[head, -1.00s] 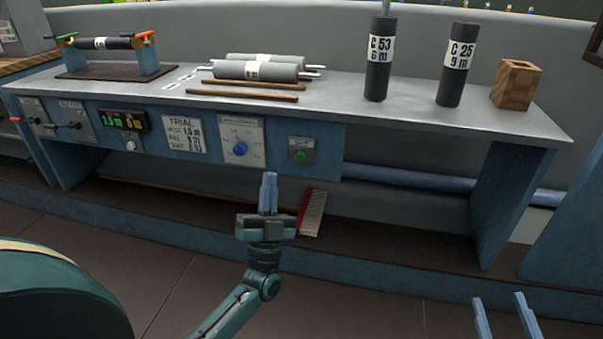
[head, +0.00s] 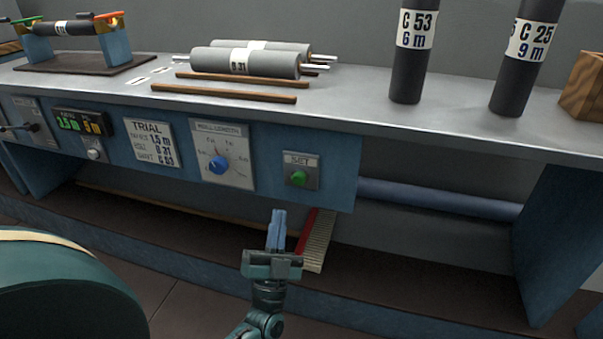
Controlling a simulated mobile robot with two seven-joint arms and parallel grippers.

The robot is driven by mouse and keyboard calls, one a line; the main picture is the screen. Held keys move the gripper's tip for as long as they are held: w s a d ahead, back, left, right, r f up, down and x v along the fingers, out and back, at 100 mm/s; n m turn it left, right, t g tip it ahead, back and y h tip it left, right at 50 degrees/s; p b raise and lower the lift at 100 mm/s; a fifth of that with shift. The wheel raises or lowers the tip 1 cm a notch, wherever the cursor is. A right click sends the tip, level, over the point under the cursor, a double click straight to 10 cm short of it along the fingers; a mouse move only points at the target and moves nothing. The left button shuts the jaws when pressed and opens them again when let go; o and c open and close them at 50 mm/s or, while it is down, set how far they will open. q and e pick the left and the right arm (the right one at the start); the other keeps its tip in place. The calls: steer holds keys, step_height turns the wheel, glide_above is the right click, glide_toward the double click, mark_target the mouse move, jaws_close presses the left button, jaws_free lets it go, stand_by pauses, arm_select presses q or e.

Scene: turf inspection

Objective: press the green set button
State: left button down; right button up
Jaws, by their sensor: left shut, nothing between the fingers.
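The green set button (head: 298,178) sits on a small grey plate marked SET (head: 302,160), at the right end of the blue front panel under the bench top. My left gripper (head: 279,213) is shut and empty. Its fingers point up toward the panel, a little below and left of the button in the picture and apart from it. My right gripper is out of the picture.
Left of the button are a blue dial knob (head: 219,165), a TRIAL card (head: 152,143) and a lit display (head: 81,122). Grey rollers (head: 246,62) and dark upright cylinders (head: 409,60) stand on the bench top (head: 350,100). A red brush (head: 318,240) is behind my left gripper.

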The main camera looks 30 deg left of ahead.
mark_target(299, 179)
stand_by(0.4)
arm_select(q)
steer(key=w+a+b, duration=0.2)
steer(key=w+b, duration=0.2)
steer(key=w, duration=0.4)
steer(key=shift+w+b, duration=0.3)
steer(key=shift+b, duration=0.1)
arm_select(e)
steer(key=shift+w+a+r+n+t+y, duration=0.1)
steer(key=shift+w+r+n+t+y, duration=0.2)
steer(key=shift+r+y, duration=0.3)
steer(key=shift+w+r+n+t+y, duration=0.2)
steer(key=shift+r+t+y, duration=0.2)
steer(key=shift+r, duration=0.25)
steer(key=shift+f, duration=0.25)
arm_select(q)
steer(key=shift+w, duration=0.15)
steer(key=shift+w+a, duration=0.15)
steer(key=shift+w, duration=0.15)
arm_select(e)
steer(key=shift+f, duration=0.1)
